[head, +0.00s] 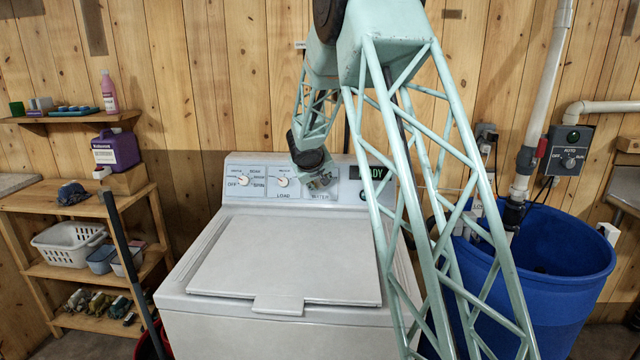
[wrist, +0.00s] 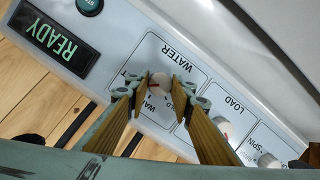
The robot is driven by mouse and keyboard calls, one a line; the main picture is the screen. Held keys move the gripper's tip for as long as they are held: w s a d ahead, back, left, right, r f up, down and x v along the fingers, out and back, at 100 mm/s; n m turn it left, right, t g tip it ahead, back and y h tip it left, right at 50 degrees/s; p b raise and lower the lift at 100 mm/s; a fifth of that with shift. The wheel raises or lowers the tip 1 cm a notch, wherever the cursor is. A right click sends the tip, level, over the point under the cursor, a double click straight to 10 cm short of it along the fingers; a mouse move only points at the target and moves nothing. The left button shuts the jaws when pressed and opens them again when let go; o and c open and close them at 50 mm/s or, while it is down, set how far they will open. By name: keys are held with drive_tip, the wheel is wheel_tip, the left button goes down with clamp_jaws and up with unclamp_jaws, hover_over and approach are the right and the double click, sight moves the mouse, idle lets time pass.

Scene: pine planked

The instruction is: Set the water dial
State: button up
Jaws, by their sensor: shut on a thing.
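The water dial (wrist: 159,86) is a pale round knob on the washer's control panel, inside the square marked WATER in the wrist view. My gripper (wrist: 162,82) has one finger on each side of it and is shut on it. In the head view my gripper (head: 320,181) is at the panel above the WATER label and hides the dial. The fingers cover part of the dial's printed settings, so its exact setting cannot be read. The white washer (head: 285,255) has its lid closed.
The load dial (head: 282,182) and cycle dial (head: 243,181) sit left of my gripper. A READY display (head: 372,173) is to the right, partly behind my arm. A blue barrel (head: 562,275) stands right of the washer, and a wooden shelf (head: 75,208) stands left.

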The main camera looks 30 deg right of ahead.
drive_tip(key=shift+m, duration=0.8)
drive_tip(key=shift+y, duration=0.3)
drive_tip(key=o, duration=0.9)
drive_tip(key=shift+c, duration=0.2)
drive_tip(key=shift+r, duration=0.1)
drive_tip(key=v, duration=1.2)
drive_tip(key=shift+s, duration=0.1)
